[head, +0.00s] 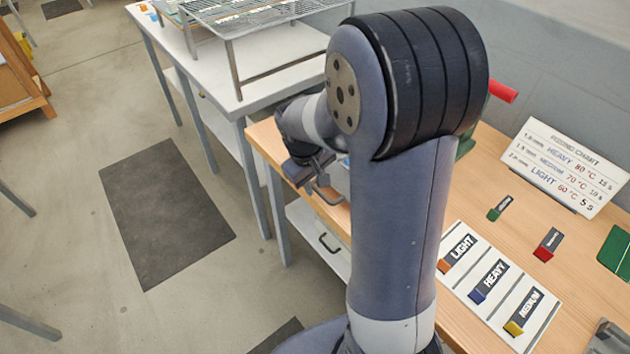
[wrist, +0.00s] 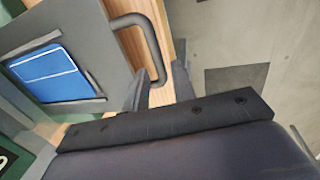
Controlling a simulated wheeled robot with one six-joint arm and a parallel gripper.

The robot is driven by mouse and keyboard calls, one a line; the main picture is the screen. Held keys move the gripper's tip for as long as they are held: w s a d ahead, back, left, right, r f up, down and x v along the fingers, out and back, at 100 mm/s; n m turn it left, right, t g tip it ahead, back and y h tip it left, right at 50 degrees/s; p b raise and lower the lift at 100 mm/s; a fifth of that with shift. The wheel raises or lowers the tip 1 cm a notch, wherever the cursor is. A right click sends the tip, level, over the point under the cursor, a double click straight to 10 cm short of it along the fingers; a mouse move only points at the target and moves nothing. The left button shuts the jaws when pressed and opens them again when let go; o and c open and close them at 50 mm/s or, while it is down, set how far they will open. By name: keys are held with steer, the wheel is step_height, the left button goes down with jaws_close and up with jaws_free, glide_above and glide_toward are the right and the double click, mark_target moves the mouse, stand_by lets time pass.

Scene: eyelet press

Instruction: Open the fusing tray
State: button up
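The fusing tray (wrist: 95,30) is a grey plate in the wrist view, with a blue piece (wrist: 52,74) with white lines lying on it. Its dark U-shaped handle (wrist: 154,45) sticks out over the wooden table edge. In the head view the handle (head: 329,196) shows at the table's edge, and the tray is mostly hidden behind my arm. My gripper (wrist: 160,88) is open, its fingers apart at the near end of the handle. I cannot tell whether they touch it. In the head view my gripper (head: 316,172) is just above the handle.
A wooden table (head: 570,262) holds a pressing chart (head: 567,165), a card with LIGHT, HEAVY and MEDIUM labels (head: 500,285), and small coloured blocks. A red lever end (head: 502,92) shows behind my arm. A white table with a wire rack (head: 255,15) stands behind. Floor is free left.

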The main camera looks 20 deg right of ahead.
steer(key=shift+o, duration=0.6)
step_height(320, 180, up, 11)
steer(key=a, duration=0.1)
steer(key=shift+s+a+f, duration=0.2)
steer(key=shift+s+a, duration=0.15)
steer(key=f, duration=0.3)
steer(key=d+f, duration=0.1)
steer(key=f, duration=0.6)
steer(key=shift+w+d+f, duration=0.3)
steer(key=shift+d, duration=0.1)
steer(key=shift+w+d, duration=0.2)
steer(key=shift+d, duration=0.2)
